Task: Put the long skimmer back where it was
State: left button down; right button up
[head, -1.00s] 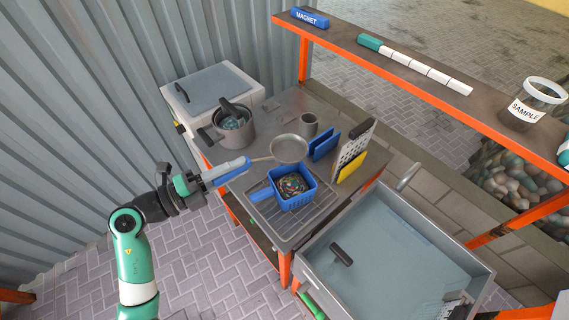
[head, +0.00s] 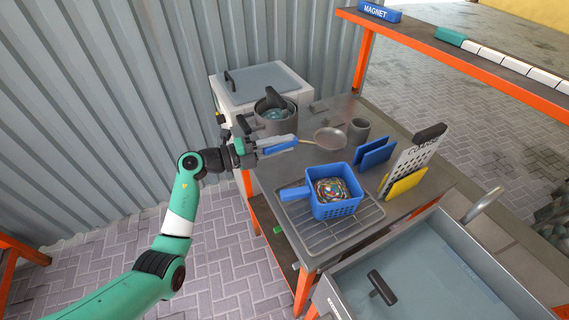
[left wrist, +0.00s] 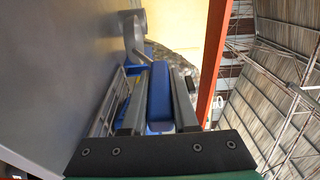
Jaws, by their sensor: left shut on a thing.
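The long skimmer has a blue and white handle (head: 278,146) and a round grey head (head: 330,138). My left gripper (head: 256,147) is shut on the handle near its end, left of the worktop. The skimmer lies about level above the worktop, its head pointing right, just left of the grey cup (head: 357,131). In the left wrist view the blue handle (left wrist: 160,95) sits between my two fingers. My right gripper is not in view.
A grey pot (head: 277,124) stands behind the handle. A blue basket (head: 335,205) with tangled contents sits on a drying rack (head: 298,223). A blue holder (head: 372,154), a grater (head: 418,158) and a yellow board (head: 405,184) stand right. A sink (head: 445,262) lies at the front right.

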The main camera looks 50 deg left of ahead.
pick_arm(q)
jog(key=shift+w+a+f, duration=0.15)
jog(key=shift+w, duration=0.1)
jog(key=f+b, duration=0.1)
jog(key=f, duration=0.1)
jog(key=f+b, duration=0.1)
jog(key=b, duration=0.1)
jog(key=shift+w+a+f, duration=0.15)
jog(key=shift+w+f, duration=0.05)
jog(key=shift+f, duration=0.2)
jog(key=shift+r, duration=0.15)
jog(key=c, duration=1.1)
grip_release()
jog(key=shift+f, duration=0.25)
jog(key=shift+c, duration=0.2)
jog(key=o, duration=0.5)
jog(key=shift+c, duration=0.2)
